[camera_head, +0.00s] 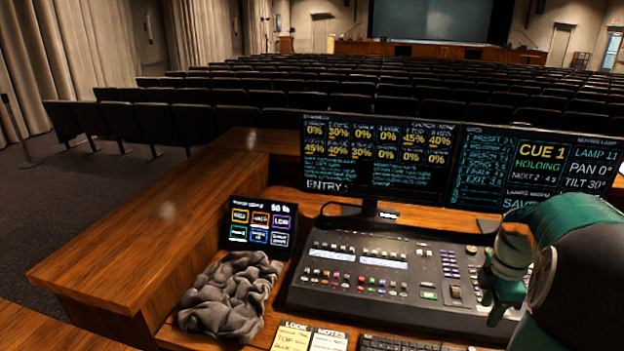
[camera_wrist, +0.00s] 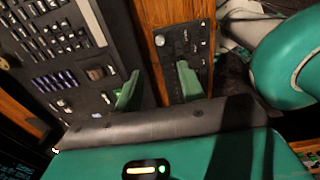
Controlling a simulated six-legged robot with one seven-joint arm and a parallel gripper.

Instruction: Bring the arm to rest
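My gripper (camera_wrist: 157,85) shows in the wrist view as two green fingers standing apart, with nothing between them. It is over the right part of the mixing console (camera_wrist: 62,52), near a strip of wood and a smaller black panel (camera_wrist: 186,48). The fingertips cannot be made out clearly there. Whether the fingers touch the panel cannot be told.
Two monitors (camera_head: 380,158) (camera_head: 540,165) stand behind the console. Note cards (camera_head: 308,338) and a keyboard (camera_head: 405,344) are at the front. The wooden desk's left side (camera_head: 150,240) is clear.

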